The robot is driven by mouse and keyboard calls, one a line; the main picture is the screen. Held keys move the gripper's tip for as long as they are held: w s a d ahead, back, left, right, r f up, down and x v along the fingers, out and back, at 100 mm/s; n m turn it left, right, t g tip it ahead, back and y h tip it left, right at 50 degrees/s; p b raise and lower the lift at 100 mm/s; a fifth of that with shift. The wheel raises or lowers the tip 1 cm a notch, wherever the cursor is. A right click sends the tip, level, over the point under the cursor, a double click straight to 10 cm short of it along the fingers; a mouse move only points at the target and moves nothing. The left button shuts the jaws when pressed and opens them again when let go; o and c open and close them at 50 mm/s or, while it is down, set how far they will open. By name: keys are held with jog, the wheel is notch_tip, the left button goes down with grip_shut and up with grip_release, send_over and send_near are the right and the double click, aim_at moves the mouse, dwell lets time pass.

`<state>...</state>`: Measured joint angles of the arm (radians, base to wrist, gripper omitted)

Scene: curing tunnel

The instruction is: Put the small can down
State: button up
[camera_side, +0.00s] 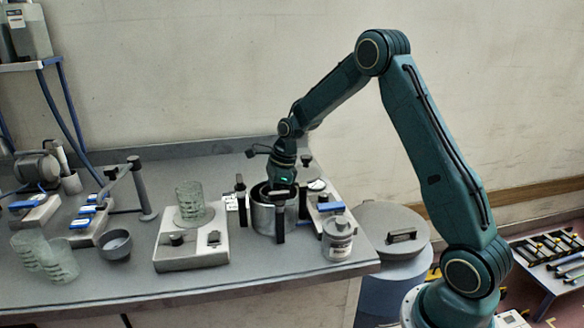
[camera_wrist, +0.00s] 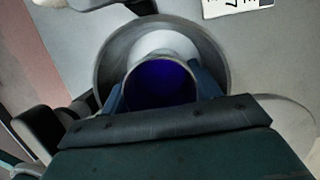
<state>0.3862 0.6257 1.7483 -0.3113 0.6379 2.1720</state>
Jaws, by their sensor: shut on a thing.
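My gripper (camera_side: 282,188) points down over the mouth of an open metal pot (camera_side: 263,220) on the bench. In the wrist view the gripper (camera_wrist: 160,92) is shut on a small round can with a dark blue top or inside (camera_wrist: 162,85), one finger on each side. The can shows within the grey ring of the pot's rim (camera_wrist: 104,62). I cannot tell whether it touches the pot's bottom or wall. In the side view the can is hidden by the gripper and pot.
Dark upright brackets stand close around the pot. A labelled canister (camera_side: 338,240) stands to its right near the bench edge. A white scale (camera_side: 190,255) with a glass beaker (camera_side: 190,200) is to the left. A grey bowl (camera_side: 115,245) and more glassware are further left. Bare bench lies in front.

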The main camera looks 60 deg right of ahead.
notch_tip(320, 180, up, 18)
jog(key=shift+r, duration=0.25)
dwell(1.4)
dwell(0.7)
jog(key=s+a+r, duration=0.1)
jog(key=a+r, duration=0.2)
jog(key=a, duration=0.5)
jog(key=s+a+r, duration=0.2)
jog(key=a, duration=0.7)
notch_tip(320, 180, down, 16)
jog(key=shift+w+d+r, duration=0.2)
jog(key=shift+w+r, duration=0.05)
jog(key=shift+f, duration=0.1)
jog(key=shift+f, duration=2.05)
jog(key=shift+f, duration=0.6)
